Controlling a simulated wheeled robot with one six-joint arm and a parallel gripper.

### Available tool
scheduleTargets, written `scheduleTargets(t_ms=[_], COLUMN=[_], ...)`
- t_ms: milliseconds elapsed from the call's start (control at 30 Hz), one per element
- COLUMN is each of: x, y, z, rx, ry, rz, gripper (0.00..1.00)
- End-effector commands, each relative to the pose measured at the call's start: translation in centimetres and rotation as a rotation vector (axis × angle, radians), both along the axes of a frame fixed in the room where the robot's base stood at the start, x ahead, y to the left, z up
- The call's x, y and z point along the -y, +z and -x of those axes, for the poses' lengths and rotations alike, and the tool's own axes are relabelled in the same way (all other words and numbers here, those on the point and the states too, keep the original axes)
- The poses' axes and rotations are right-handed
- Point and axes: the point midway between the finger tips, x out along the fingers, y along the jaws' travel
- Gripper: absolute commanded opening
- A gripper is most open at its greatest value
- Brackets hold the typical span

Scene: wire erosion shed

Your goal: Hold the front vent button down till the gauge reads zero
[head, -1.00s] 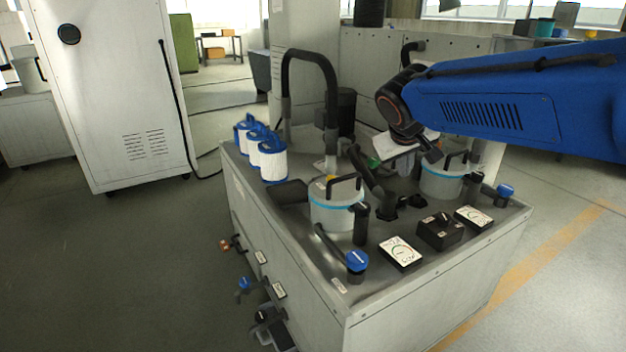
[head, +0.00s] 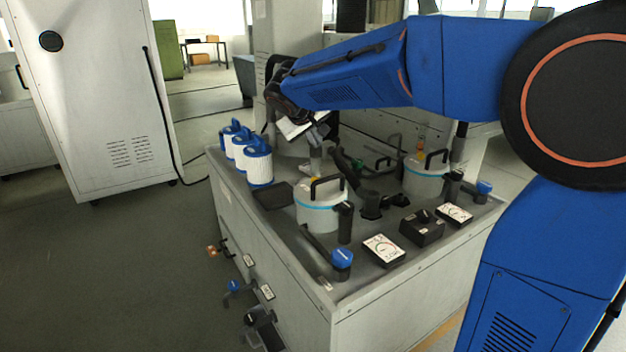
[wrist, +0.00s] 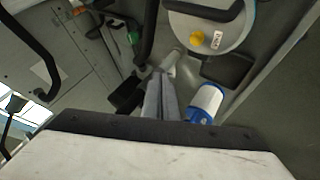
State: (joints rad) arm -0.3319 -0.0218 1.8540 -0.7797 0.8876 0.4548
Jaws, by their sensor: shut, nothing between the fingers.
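A yellow button (wrist: 197,39) sits near the rim of a round, pale canister lid (wrist: 235,25) in the wrist view, beside a small label too small to read. My gripper (wrist: 162,78) is shut and empty, its grey fingers left of and below the button in that picture, apart from it. My gripper (head: 320,130) is above and behind this canister. A white dial gauge (head: 383,250) lies at the bench front, its reading too small to tell.
A second canister (head: 424,180) and second gauge (head: 455,214) stand to the right. Blue-capped white filters (head: 259,166) line the left side. A black hose, handles and a blue-knobbed valve (head: 342,259) crowd the bench top (head: 285,225).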

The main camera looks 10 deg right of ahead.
Motion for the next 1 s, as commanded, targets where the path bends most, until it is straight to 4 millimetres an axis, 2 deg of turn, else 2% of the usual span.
scheduleTargets(t_ms=[267, 800, 1000], x=[0.0, 0.0, 0.0], y=[-0.7, -6.8, -8.2], z=[0.0, 0.1, 0.0], rx=[-0.001, -0.003, -0.001], ry=[0.000, 0.000, 0.000], rz=[0.001, 0.000, -0.001], gripper=[0.00, 0.00, 0.00])
